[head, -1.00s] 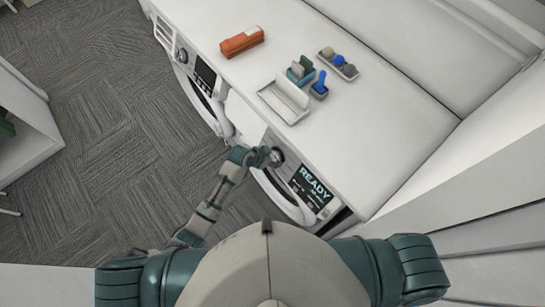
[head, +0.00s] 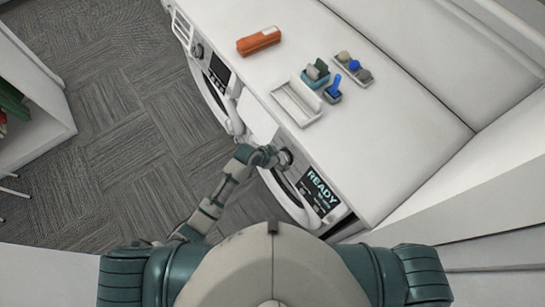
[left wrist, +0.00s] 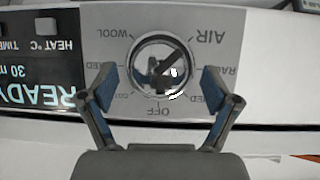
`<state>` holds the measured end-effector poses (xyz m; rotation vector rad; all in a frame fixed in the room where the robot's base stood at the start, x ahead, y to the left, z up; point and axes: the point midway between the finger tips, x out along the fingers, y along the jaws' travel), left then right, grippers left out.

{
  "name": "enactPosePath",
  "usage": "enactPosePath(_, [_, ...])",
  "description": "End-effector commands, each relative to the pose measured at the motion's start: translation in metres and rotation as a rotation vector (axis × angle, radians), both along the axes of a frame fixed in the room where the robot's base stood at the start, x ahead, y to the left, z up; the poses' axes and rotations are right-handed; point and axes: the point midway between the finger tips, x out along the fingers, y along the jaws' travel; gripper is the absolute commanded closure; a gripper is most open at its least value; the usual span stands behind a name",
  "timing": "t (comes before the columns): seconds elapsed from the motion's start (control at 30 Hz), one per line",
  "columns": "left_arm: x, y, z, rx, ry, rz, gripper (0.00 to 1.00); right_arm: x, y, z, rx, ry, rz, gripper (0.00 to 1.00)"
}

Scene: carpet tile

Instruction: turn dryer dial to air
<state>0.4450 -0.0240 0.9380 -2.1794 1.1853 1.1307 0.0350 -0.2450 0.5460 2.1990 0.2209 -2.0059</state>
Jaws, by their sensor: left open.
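The dryer dial (head: 286,157) is on the front panel of the near machine, left of its READY display (head: 322,188). In the left wrist view the round dial (left wrist: 160,65) has a silver rim and a dark bar slanting up to the right, toward the AIR label (left wrist: 207,37). WOOL is at upper left and OFF below; some labels are partly hidden by my fingers. My left gripper (head: 275,157) is at the dial. In the left wrist view its open fingers (left wrist: 160,88) stand on either side of the dial, with visible gaps. My right gripper is not in view.
A second machine with a dark display (head: 219,70) stands further left. The white top (head: 395,150) holds an orange item (head: 259,41), a white tray (head: 297,101), a teal holder (head: 315,76) and a tray of small balls (head: 353,67). Grey carpet (head: 130,130) is clear.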

Motion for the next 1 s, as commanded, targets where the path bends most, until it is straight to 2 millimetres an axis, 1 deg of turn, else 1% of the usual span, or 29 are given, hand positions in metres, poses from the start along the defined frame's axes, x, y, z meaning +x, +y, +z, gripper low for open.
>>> enactPosePath(0.3, [-0.021,0.036,0.056,0.002,-0.002,0.0,0.12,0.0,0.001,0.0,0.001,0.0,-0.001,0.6])
enactPosePath(0.43, [-0.027,0.046,0.072,0.003,0.001,0.001,0.12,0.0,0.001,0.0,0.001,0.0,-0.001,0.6])
enactPosePath(0.6, [-0.031,0.052,0.081,0.003,0.003,-0.001,0.12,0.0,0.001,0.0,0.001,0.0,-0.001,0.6])
enactPosePath(1.0, [-0.032,0.052,0.082,0.003,0.003,0.0,0.12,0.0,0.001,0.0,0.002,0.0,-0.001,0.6])
